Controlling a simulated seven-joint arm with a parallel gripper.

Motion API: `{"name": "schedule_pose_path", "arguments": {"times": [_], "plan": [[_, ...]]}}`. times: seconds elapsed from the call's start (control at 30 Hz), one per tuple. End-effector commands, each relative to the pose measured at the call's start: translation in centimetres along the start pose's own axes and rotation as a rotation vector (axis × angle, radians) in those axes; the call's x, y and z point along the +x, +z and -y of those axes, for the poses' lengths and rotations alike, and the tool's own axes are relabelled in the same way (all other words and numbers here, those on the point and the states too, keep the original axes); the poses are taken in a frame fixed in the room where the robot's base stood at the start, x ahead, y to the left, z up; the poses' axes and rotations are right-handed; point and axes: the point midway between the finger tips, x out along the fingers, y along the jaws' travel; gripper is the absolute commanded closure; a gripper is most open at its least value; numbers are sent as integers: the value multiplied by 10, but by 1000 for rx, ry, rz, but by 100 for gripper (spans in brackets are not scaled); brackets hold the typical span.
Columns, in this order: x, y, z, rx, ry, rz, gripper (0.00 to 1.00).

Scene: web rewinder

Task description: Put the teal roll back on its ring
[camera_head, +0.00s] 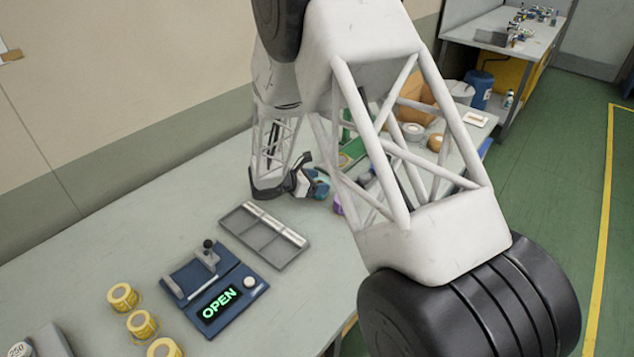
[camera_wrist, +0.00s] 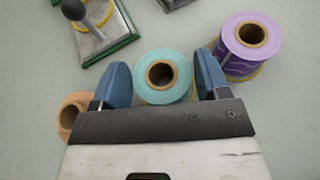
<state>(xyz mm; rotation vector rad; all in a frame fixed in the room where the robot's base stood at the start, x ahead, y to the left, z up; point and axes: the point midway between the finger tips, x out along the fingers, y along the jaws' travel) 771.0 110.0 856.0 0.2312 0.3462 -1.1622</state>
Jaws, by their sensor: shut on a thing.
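The teal roll (camera_wrist: 162,94), with a brown core, stands between the two blue fingers of my gripper (camera_wrist: 162,82) in the wrist view. My gripper is shut on it. In the head view my gripper (camera_head: 306,183) is low over the far part of the bench, and a bit of the teal roll (camera_head: 321,188) shows beside it.
An orange roll (camera_wrist: 69,118) is close to the left finger, partly hidden. A green-edged device (camera_wrist: 105,35) with a knob is at the upper left. In the head view, a grey tray (camera_head: 262,250), a blue device reading OPEN (camera_head: 205,280) and several yellow rolls (camera_head: 140,324) are nearer.

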Motion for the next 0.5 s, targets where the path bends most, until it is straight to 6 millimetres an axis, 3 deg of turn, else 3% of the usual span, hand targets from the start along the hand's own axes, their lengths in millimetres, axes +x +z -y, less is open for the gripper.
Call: {"name": "schedule_pose_path", "arguments": {"times": [0.13,0.17,0.3,0.5], "plan": [[1,-2,0,0,0,0,60],[1,-2,0,0,0,0,30],[1,-2,0,0,0,0,8],[1,-2,0,0,0,0,6]]}}
